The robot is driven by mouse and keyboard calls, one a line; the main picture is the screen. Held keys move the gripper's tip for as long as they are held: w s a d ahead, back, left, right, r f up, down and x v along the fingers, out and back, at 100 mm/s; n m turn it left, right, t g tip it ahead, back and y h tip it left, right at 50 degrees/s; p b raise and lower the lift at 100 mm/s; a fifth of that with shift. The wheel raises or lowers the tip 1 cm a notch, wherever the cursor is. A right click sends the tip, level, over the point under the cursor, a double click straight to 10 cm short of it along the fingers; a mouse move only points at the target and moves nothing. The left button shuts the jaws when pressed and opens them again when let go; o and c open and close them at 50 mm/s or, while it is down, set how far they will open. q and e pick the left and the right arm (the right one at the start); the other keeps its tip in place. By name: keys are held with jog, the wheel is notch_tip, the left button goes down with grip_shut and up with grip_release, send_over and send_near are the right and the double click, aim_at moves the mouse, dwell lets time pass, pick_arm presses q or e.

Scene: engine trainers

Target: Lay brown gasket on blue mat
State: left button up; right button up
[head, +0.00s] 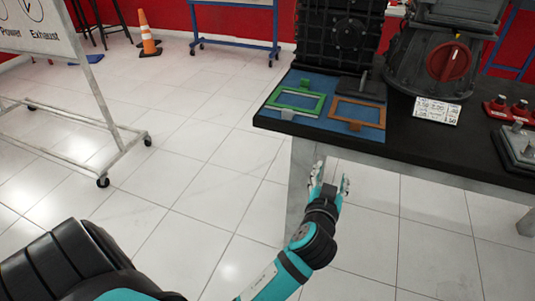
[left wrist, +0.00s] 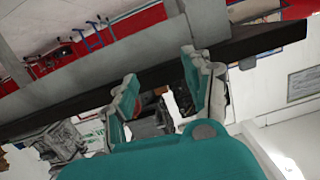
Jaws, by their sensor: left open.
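The brown gasket (head: 357,113), an orange-brown rectangular frame with small tabs, lies flat on the blue mat (head: 315,122) near the table's front edge in the head view. A green gasket (head: 298,101) lies on the mat to its left. My left gripper (head: 331,173) is in front of and below the table edge, apart from the gasket, open and empty. The left wrist view shows its two fingers (left wrist: 160,68) spread, with the table edge behind them; I cannot make out the brown gasket there. My right gripper is not in view.
The dark table (head: 425,158) carries a black engine block (head: 340,40), a grey housing with a red dial (head: 447,62), a white label card (head: 437,110) and red-topped parts (head: 508,107). A wheeled whiteboard stands at left. The tiled floor between is clear.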

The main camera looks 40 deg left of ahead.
pick_arm(q)
jog(key=s+a+f+m+g+h, duration=0.1)
jog(key=s+f+g, duration=0.2)
jog(key=s+f, duration=0.3)
jog(key=s+a+f+g, duration=0.2)
jog(key=s+f+g, duration=0.15)
jog(key=f, duration=0.45)
jog(key=s+f+m+g+h, duration=0.1)
jog(key=s+f, duration=0.3)
jog(key=s, duration=0.4)
jog(key=s+d+f+m+g+h, duration=0.1)
jog(key=s+f+g, duration=0.3)
jog(key=s, duration=0.5)
jog(key=shift+s+d+f+m+g+h, duration=0.25)
jog(key=shift+f+m+g+h, duration=0.1)
jog(key=shift+f+m+h, duration=0.5)
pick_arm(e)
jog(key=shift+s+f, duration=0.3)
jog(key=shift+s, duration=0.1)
pick_arm(q)
jog(key=shift+r, duration=0.1)
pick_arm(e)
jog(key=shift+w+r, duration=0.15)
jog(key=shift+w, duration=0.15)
